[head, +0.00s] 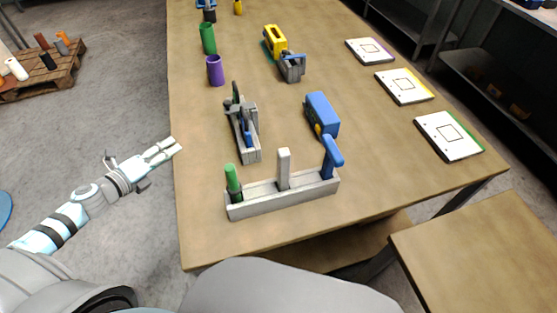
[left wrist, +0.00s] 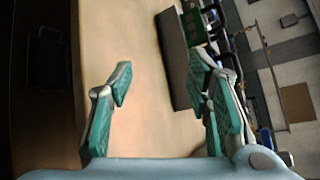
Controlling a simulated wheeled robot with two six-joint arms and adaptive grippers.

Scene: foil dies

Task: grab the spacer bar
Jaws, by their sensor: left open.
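A pale grey upright bar (head: 284,168), which looks like the spacer bar, stands in the middle of a long grey rack (head: 262,205) near the table's front edge. A green-handled tool (head: 232,178) stands at the rack's left end and a blue-handled tool (head: 330,155) at its right end. My left gripper (head: 177,145) is open and empty at the table's left edge, left of the rack and apart from it. The left wrist view shows its two teal-padded fingers (left wrist: 165,100) spread. A grey block there (left wrist: 178,60) is probably the rack. My right gripper is not in view.
Behind the rack are a grey clamp-like device (head: 243,125) and a blue machine (head: 321,115). Purple (head: 215,70) and green (head: 208,38) rolls stand farther back, beside a yellow device (head: 275,40). White cards (head: 448,136) line the right edge. The front left table corner is clear.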

